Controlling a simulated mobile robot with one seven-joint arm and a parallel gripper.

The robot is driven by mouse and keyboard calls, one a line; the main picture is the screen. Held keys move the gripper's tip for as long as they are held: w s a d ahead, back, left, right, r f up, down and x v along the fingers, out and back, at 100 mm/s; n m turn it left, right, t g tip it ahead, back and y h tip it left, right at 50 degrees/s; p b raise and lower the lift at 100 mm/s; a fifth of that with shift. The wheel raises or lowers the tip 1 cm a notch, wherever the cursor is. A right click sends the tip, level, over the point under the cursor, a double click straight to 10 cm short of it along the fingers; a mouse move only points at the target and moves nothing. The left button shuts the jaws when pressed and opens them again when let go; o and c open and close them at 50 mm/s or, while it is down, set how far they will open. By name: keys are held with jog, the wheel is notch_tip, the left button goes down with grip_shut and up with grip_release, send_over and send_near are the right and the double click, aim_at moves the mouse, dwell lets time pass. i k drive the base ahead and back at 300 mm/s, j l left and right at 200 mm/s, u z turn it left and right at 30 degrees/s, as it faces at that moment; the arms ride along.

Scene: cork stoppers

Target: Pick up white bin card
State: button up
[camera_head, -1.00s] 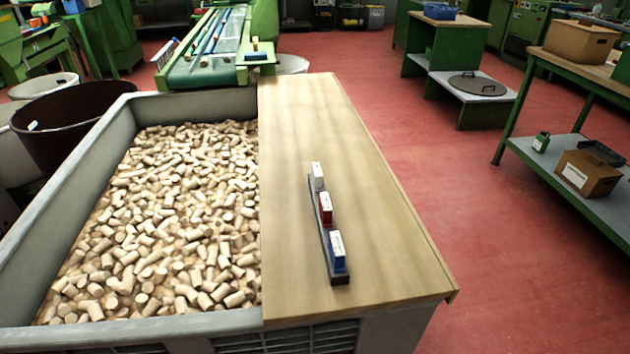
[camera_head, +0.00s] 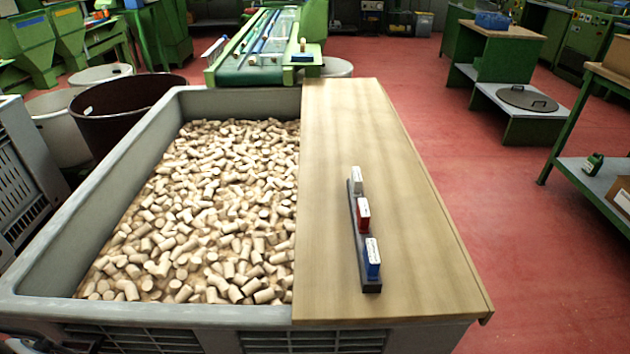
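The white bin card (camera_head: 357,180) stands upright at the far end of a dark narrow holder (camera_head: 369,287) on the wooden board. A red card (camera_head: 363,215) stands in the middle of the holder and a blue card (camera_head: 372,258) stands at its near end. The cards are set apart from one another in a row. My gripper does not show in this view.
The wooden board (camera_head: 335,140) covers the right part of a grey bin (camera_head: 130,135) full of cork stoppers (camera_head: 215,200). A dark barrel (camera_head: 125,120) stands at left. A green conveyor (camera_head: 260,60) lies behind. Red floor (camera_head: 480,190) at right is open.

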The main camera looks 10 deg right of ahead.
aim_at(356, 180)
jog(key=u, duration=1.2)
jog(key=z, duration=1.6)
jog(key=k+l+u, duration=0.15)
jog(key=l, duration=0.2)
jog(key=l+u, duration=0.1)
jog(key=l, duration=0.25)
jog(key=k+l+u, duration=0.15)
jog(key=l, duration=0.15)
jog(key=k+l+u, duration=0.1)
jog(key=l, duration=0.25)
jog(key=i, duration=0.9)
